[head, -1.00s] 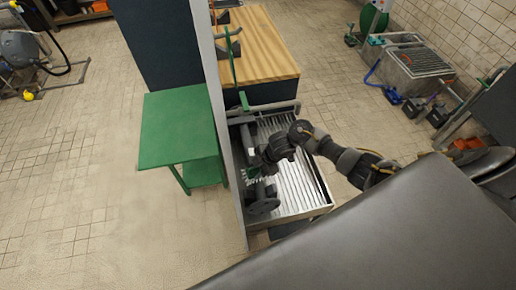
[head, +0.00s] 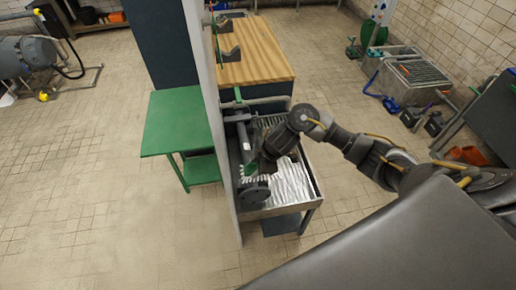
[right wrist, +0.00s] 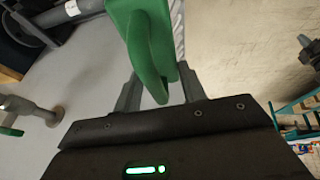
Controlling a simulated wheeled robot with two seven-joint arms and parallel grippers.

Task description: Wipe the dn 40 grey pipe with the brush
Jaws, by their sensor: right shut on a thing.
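My right gripper (head: 262,165) is above the ribbed metal tray, close to the upright panel. It is shut on the green handle of the brush, which shows between the fingers in the right wrist view (right wrist: 150,45). The brush's pale bristles (head: 244,172) show small beside a dark grey pipe (head: 243,133) on the panel; I cannot tell whether they touch it. A lighter grey pipe (head: 265,101) runs across the tray's back. Grey pipework also shows in the right wrist view (right wrist: 72,12). Which pipe is DN 40 cannot be read. My left gripper is out of view.
The upright panel (head: 213,110) stands along the left of the metal tray (head: 295,207). A round dark flange or wheel (head: 256,192) sits at its near end. A green table (head: 180,122) is left of the panel, a wooden bench (head: 265,55) behind.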

